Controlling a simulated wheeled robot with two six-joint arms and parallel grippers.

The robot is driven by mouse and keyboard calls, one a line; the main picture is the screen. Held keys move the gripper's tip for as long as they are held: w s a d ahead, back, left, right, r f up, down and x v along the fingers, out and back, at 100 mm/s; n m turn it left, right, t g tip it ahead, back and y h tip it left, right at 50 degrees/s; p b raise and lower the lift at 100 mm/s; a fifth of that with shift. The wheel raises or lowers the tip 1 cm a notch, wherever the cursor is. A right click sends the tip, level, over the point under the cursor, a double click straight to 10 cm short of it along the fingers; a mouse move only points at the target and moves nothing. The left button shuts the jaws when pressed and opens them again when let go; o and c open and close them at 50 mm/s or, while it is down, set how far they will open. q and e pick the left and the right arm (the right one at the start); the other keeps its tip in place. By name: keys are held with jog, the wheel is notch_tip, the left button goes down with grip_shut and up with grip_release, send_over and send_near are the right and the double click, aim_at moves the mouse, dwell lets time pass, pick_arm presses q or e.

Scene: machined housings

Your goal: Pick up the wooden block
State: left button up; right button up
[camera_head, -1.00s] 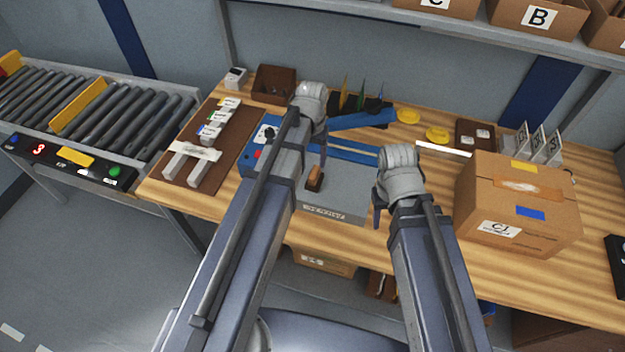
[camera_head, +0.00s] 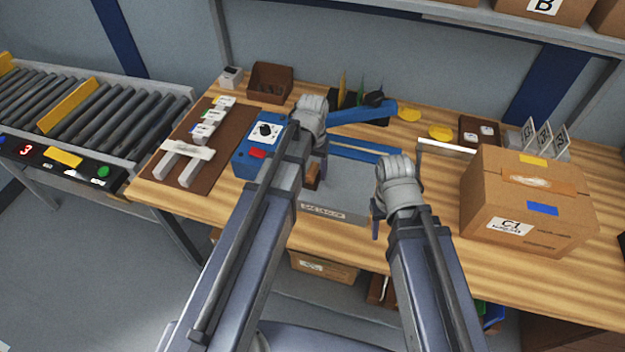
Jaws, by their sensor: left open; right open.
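The wooden block (camera_head: 312,176) is small and brown. It stands on the grey fixture (camera_head: 345,196) in the middle of the bench, partly hidden by my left arm and gripper. My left gripper (camera_head: 318,170) is open, with a dark finger right beside the block; I cannot tell whether it touches. My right gripper (camera_head: 376,216) is open and empty at the right edge of the fixture, apart from the block.
A blue box with a dial (camera_head: 262,143) is left of the fixture. A cardboard box (camera_head: 520,205) stands on the right. A brown board with white parts (camera_head: 220,160) lies on the left.

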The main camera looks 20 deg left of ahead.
pick_arm(q)
grip_shut()
dwell(0.4)
